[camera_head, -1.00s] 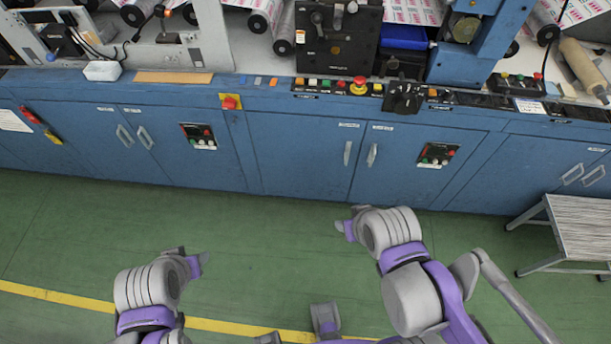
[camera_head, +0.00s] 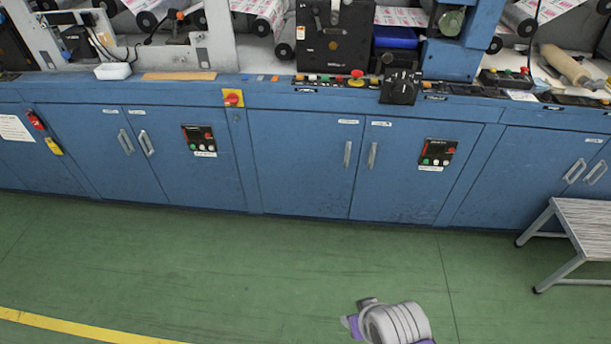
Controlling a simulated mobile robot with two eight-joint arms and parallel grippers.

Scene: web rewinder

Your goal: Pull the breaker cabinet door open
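A long blue cabinet front runs across the camera_head view with several shut doors. The middle pair has a left door (camera_head: 300,165) and a right door (camera_head: 400,190), with upright metal handles (camera_head: 348,154) and (camera_head: 373,156) side by side at their meeting edge. Small labels above the doors are too small to read, so I cannot tell which is the breaker cabinet door. My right gripper (camera_head: 356,317) is low in the picture, well apart from the doors over the green floor; whether its fingers are open is unclear. My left gripper is out of view.
A slatted metal step (camera_head: 590,222) stands before the doors at the right. Button panels (camera_head: 437,153) and (camera_head: 199,140) sit on the cabinet fronts. Machine controls (camera_head: 357,78) line the ledge above. The green floor (camera_head: 200,260) in front is clear, with a yellow line (camera_head: 80,328).

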